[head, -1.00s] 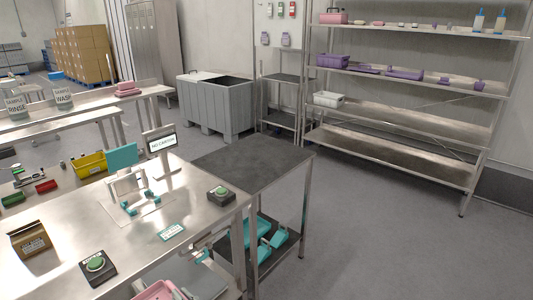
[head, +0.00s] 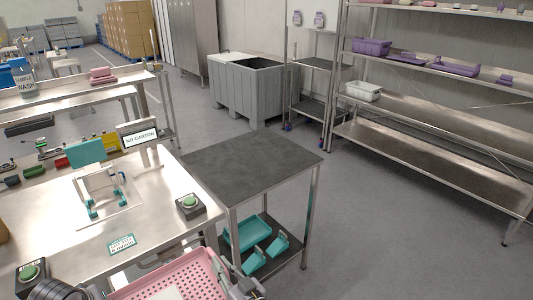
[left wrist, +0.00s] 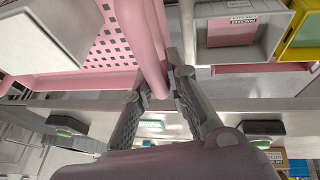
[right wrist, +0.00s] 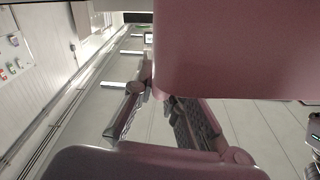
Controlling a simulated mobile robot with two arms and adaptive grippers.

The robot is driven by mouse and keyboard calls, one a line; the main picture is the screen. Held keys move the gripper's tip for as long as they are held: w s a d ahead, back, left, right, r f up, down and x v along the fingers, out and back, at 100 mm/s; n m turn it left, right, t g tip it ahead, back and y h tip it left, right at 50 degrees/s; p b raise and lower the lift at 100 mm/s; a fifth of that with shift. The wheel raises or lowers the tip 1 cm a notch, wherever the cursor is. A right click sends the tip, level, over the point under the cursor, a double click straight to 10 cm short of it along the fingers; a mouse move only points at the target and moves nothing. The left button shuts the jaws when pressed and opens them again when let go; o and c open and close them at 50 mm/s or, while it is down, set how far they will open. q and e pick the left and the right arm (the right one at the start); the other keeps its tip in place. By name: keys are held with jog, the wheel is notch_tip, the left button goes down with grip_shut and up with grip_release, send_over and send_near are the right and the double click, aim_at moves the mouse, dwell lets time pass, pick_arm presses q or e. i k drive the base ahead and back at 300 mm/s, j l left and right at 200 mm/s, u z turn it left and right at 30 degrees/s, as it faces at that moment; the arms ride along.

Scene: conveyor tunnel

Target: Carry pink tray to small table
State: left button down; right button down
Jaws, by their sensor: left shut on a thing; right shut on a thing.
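The pink tray (head: 195,272), with a perforated floor, shows at the bottom of the head view, in front of the steel workbench; its near part is cut off. The small table (head: 250,162) has a dark, bare top and stands beyond the tray, beside the bench end. My right gripper (head: 243,287) is at the tray's right side, shut on its edge; the tray fills much of the right wrist view (right wrist: 235,50). My left gripper (left wrist: 160,92) is shut on the tray's pink rim in the left wrist view. A pale boxy thing (left wrist: 45,35) shows over the tray there.
The workbench (head: 150,215) carries a green-button box (head: 190,206), a teal-and-white fixture (head: 100,185) and a sign (head: 140,137). Teal trays (head: 250,232) lie on the small table's lower shelf. Grey bins (head: 245,90) and a shelving rack (head: 430,125) stand behind. Floor right of the table is clear.

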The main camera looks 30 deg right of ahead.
aim_at(253, 159)
jog(key=l, duration=0.55)
jog(key=i+l, duration=0.15)
jog(key=l, duration=0.95)
